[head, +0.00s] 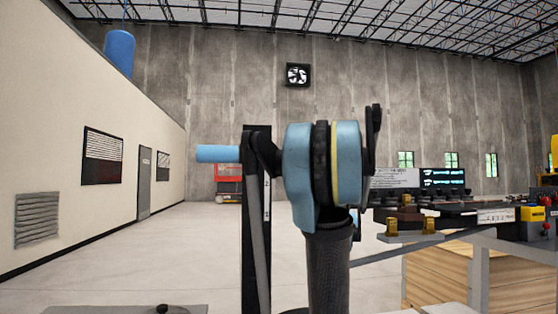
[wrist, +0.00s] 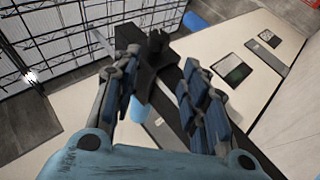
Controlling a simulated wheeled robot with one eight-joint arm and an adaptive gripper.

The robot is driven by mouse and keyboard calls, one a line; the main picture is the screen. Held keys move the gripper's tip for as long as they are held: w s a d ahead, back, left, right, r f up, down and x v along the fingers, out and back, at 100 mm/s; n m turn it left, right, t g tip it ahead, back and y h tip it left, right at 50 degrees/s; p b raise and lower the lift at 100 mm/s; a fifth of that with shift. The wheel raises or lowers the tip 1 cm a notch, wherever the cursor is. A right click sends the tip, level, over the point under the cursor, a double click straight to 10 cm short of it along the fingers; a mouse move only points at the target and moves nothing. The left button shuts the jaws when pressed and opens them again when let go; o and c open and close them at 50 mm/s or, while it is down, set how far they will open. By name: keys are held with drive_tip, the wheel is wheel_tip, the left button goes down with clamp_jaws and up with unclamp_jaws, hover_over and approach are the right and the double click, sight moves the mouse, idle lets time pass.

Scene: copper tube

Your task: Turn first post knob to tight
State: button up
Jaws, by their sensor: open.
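In the head view my blue and black arm (head: 325,170) fills the middle, and I cannot make out the fingers there. The workbench (head: 505,285) is at the right, with small gold pieces (head: 428,226) and red knob-like parts (head: 550,213) on it. I cannot tell which part is the first post knob.
A white building wall with a grey door (head: 144,183) runs along the left. A red machine (head: 228,185) stands far back. The floor between the building and my arm is clear.

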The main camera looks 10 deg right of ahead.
drive_tip(key=x, duration=1.5)
drive_tip(key=shift+w+r, duration=0.15)
drive_tip(key=c, duration=0.8)
